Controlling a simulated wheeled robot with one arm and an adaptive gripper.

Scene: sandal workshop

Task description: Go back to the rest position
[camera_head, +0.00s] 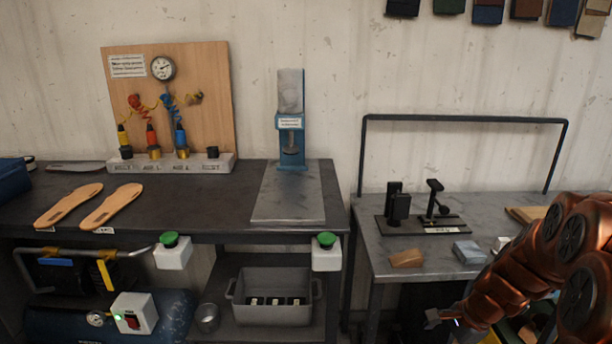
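My copper-coloured arm enters at the right edge and reaches down and left, in front of the right-hand table. My gripper (434,318) is at its end, low in the picture, below the table top and near the table's front side. It is small and dark here, and I cannot see whether its fingers are apart. I see no object clearly held in it.
The right table (390,264) bears a black clamp fixture (440,224), a tan block (406,258) and a grey block (468,251). The left bench (215,205) bears two insoles (111,207), a blue press (291,150) and a gauge board (205,75). A grey crate (273,313) sits on the shelf below.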

